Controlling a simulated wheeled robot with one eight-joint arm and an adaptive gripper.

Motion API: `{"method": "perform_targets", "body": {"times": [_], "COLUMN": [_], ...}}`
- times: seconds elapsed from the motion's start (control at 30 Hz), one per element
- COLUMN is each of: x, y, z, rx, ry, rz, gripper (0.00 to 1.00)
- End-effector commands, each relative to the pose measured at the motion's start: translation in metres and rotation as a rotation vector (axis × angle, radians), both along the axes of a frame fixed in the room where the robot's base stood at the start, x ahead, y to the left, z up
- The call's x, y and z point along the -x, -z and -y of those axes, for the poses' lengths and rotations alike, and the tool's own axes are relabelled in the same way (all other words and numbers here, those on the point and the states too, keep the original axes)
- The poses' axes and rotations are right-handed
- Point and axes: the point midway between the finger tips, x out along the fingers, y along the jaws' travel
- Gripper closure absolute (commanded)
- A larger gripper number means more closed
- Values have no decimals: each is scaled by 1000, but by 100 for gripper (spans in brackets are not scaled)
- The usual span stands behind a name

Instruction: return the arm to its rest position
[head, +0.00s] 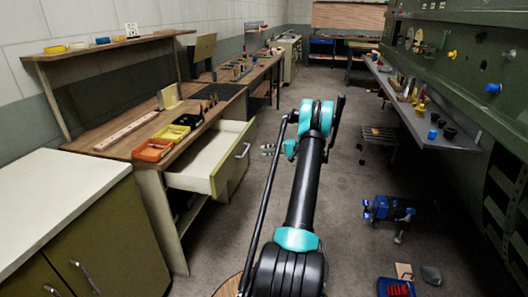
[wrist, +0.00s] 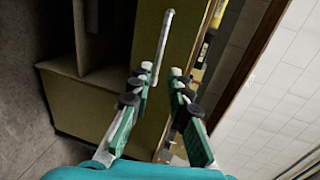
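My arm (head: 308,180) reaches forward from the bottom of the head view to a teal joint and bends there. My gripper (head: 267,149) shows small to the left of that joint, its fingers pointing left toward the open drawer (head: 214,158). In the wrist view my gripper (wrist: 161,72) has its two fingers apart, with nothing held. The drawer's pale bar handle (wrist: 163,42) lies just beyond the fingertips, in line with the gap. I cannot tell whether a finger touches it. The handle also shows at the drawer's front in the head view (head: 243,150).
A wooden workbench (head: 105,142) with yellow, orange and black trays stands left, above the drawer. A white-topped cabinet (head: 60,195) is nearer. A green fuselage panel with a grey shelf (head: 430,115) lines the right. A stool (head: 378,135) and blue device (head: 385,210) stand on the floor.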

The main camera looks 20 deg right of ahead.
Motion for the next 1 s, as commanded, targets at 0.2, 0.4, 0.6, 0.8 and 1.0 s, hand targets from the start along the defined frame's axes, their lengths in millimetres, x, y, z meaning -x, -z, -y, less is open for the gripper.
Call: {"method": "perform_targets", "body": {"times": [0.2,0.4,0.6,0.8,1.0], "x": [0,0,4,27,65], "y": [0,-1,-21,-49,-71], "z": [0,-2,-37,-97,-153], "rx": [0,3,72,208,355], "ry": [0,-1,-19,-51,-83], "rz": [0,-3,-45,-113,-168], "gripper": [82,82,82,82,82]}}
